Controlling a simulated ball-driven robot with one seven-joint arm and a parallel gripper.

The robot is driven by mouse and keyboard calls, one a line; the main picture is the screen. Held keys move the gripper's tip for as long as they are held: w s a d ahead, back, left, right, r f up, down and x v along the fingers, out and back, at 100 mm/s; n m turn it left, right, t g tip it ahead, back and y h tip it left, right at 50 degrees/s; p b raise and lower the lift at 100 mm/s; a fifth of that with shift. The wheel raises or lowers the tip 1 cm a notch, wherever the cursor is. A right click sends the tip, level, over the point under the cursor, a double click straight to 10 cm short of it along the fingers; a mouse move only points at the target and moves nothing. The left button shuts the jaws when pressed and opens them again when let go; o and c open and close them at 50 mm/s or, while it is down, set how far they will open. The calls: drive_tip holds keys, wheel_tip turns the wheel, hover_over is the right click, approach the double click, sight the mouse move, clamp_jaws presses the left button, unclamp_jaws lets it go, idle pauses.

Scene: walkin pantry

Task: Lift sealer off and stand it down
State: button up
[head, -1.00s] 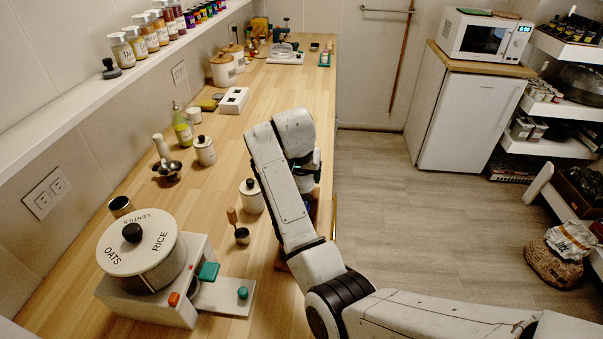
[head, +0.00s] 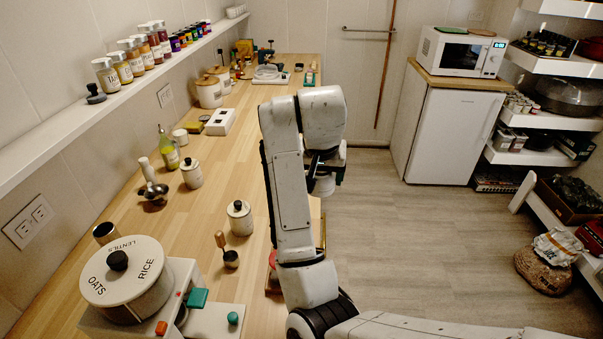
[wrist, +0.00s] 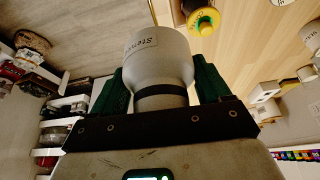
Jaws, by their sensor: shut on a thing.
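My gripper (wrist: 160,92) is shut on a pale grey, bottle-shaped thing (wrist: 158,58), which I take for the sealer. It has a dark band near the fingers and a printed label that I cannot read fully. In the head view my gripper (head: 324,172) hangs over the floor, just right of the counter's edge, and the pale sealer (head: 324,187) shows below the wrist. The green fingers sit on both sides of it. Its far end is clear of any surface in the wrist view. A yellow and green round piece (wrist: 204,23) with a label is at the counter's edge.
The wooden counter (head: 215,285) holds a dispenser (head: 125,283) marked oats and rice, a lidded white canister (head: 240,218), a small cup with a wooden handle (head: 229,252) and a green bottle (head: 168,150). My arm hides part of the counter's edge.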

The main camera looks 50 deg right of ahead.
drive_tip(key=s+r+p, duration=0.4)
drive_tip(key=r+p, duration=0.1)
drive_tip(key=shift+s+d, duration=0.25)
drive_tip(key=shift+s, duration=0.1)
idle(0.7)
idle(0.3)
